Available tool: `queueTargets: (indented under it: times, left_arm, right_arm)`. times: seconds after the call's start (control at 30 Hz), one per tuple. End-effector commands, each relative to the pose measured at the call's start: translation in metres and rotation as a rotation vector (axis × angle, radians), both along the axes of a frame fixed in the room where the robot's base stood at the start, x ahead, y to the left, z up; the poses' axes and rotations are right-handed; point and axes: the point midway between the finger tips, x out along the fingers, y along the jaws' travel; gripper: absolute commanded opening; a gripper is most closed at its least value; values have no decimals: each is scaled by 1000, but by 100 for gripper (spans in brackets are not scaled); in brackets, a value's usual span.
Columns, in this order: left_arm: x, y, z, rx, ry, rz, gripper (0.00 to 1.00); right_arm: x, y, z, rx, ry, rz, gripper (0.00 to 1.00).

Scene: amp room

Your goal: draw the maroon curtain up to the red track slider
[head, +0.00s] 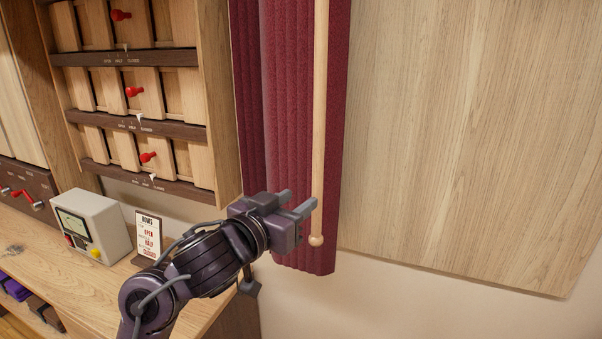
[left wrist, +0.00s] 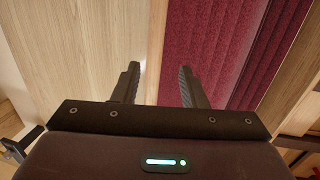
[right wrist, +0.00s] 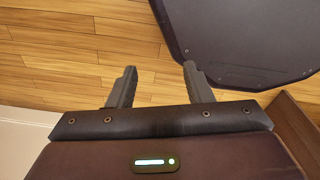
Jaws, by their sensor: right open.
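The maroon curtain (head: 285,120) hangs in folds beside the wooden shutter cabinet; it also shows in the left wrist view (left wrist: 225,50). A pale wooden rod (head: 320,110) with a ball end (head: 316,240) hangs in front of it. My left gripper (head: 299,199) is open near the rod's lower end. In the left wrist view the rod (left wrist: 155,45) lines up with the gap between the fingers (left wrist: 159,80); I cannot tell whether they touch it. My right gripper (right wrist: 155,85) is open and empty above the floor. The track and its red slider are out of view.
A large wood panel (head: 460,130) covers the wall right of the curtain. On the left stand the shutter cabinet (head: 222,90) with red knobs, a grey box (head: 93,222) and a small sign (head: 148,235) on a wooden counter (head: 60,265). A dark rounded platform (right wrist: 245,40) lies near my right gripper.

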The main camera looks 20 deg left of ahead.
Motion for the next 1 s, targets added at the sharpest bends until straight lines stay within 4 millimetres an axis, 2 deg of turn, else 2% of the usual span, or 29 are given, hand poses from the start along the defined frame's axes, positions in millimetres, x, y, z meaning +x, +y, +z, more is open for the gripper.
queueTargets:
  times: [0.03,0.07,0.17,0.6,0.77,1.0]
  left_arm:
    - [-5,-2,15,1,-34,-10,39]
    - [-6,-3,21,-2,-47,-15,39]
    - [-4,-5,27,-4,-63,-22,39]
    - [58,-20,27,-6,-58,-23,39]
    - [67,-22,26,-4,-59,-22,39]
    - [67,-22,26,-4,-59,-22,39]
  right_arm:
    - [-1,-2,0,-3,1,0,46]
    - [-1,-3,0,-5,2,0,46]
    - [-1,-7,-2,-9,2,-1,46]
    - [-4,-9,-5,-11,6,-1,46]
    - [-4,-7,-4,-8,5,-2,46]
    - [-4,2,-4,2,6,-2,46]
